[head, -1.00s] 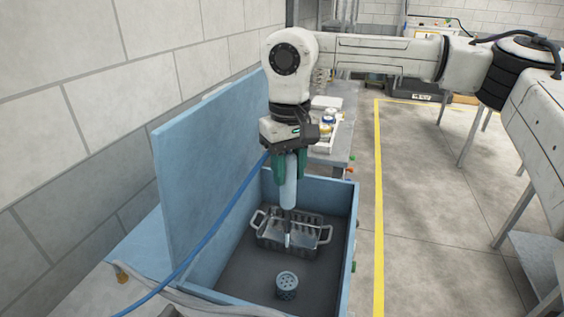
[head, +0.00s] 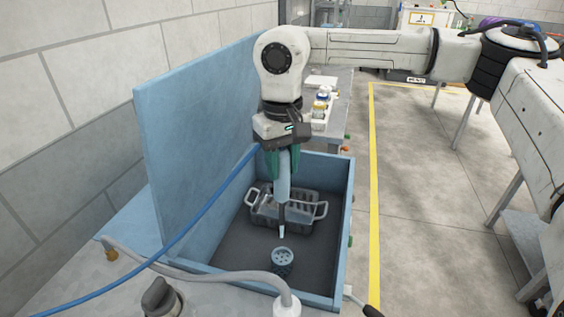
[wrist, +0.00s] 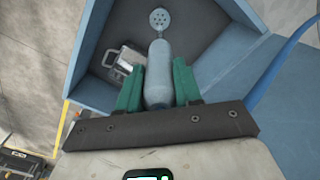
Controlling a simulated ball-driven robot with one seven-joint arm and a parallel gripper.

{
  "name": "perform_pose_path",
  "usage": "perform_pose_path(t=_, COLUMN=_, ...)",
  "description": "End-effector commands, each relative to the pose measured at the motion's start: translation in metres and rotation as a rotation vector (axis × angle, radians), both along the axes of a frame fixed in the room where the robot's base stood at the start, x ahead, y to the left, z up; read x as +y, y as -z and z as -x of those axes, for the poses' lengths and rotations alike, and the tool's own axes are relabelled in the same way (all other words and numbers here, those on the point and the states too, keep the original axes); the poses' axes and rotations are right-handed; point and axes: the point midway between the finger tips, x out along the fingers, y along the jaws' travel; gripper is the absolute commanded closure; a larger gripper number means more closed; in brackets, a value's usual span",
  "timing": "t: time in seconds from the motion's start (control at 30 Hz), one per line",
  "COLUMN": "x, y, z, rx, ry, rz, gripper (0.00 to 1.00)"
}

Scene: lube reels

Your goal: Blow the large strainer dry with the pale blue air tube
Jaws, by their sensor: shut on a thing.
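The pale blue air tube (head: 283,185) is held nearly upright in the green fingers of my gripper (head: 282,166), with its narrow nozzle pointing down into the open blue basin. In the wrist view the tube (wrist: 158,75) lies between both fingers of my gripper (wrist: 158,90). A round grey-blue strainer (head: 283,262) with holes in its top stands on the basin floor. The nozzle tip is just above and behind it in the head view, apart from it.
A metal basket (head: 265,208) with two handles sits in the basin behind the strainer. The basin's blue lid (head: 195,150) stands open at left. A blue hose (head: 170,248) runs along its side. A grey hose (head: 215,277) crosses the front edge. A bench stands behind.

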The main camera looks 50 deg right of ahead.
Motion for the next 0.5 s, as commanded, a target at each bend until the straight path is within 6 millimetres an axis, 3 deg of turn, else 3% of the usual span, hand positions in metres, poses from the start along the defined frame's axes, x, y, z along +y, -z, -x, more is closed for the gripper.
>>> perform_pose_path(t=0.27, x=0.0, y=0.003, z=0.0, rx=0.0, ry=0.0, rz=0.0, gripper=1.0)
perform_pose_path(t=0.5, x=0.0, y=0.024, z=0.0, rx=0.0, ry=0.0, rz=-0.001, gripper=1.0)
